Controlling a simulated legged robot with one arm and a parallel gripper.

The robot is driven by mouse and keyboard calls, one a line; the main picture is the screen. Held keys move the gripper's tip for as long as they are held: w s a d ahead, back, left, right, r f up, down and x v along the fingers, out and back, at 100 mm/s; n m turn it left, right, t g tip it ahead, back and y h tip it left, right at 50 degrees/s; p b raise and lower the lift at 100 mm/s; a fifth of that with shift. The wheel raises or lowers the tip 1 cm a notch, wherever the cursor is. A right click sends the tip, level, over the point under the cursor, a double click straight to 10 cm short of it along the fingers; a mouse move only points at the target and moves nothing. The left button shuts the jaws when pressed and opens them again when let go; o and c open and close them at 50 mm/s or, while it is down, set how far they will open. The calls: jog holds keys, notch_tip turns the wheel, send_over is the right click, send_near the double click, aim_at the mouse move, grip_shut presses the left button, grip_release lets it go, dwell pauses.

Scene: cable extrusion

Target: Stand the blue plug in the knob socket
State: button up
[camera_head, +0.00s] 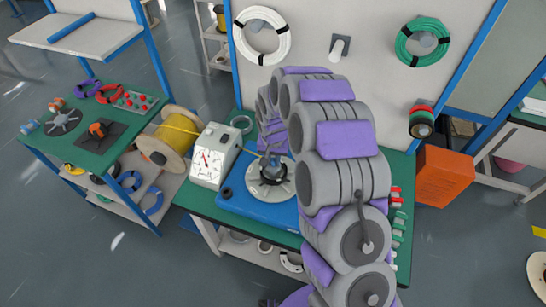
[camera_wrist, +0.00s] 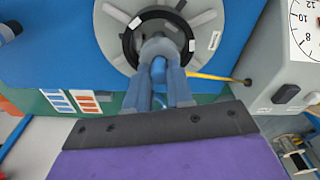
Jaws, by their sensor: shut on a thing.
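My gripper (camera_wrist: 158,85) is shut on the blue plug (camera_wrist: 158,71), which shows as a blue strip between the two fingers in the wrist view. The fingers reach over the round grey spoked disc (camera_wrist: 113,14) with a black ring (camera_wrist: 129,44) around its middle. A grey rounded piece hides the disc's centre, so I cannot tell whether the plug is in the knob socket or just above it. In the head view my gripper (camera_head: 271,160) is over the same disc (camera_head: 268,190) on a blue base (camera_head: 240,202); the plug is not clear there.
A white dial box (camera_head: 214,155) stands left of the disc, and a yellow cable runs to it from a wooden spool (camera_head: 165,142). A panel with coiled cables (camera_head: 262,35) rises behind. The side table (camera_head: 90,135) at left holds discs and coils.

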jog(key=shift+f, duration=0.1)
jog(key=o, duration=0.9)
jog(key=shift+r+p, duration=1.15)
jog(key=shift+r, duration=2.9)
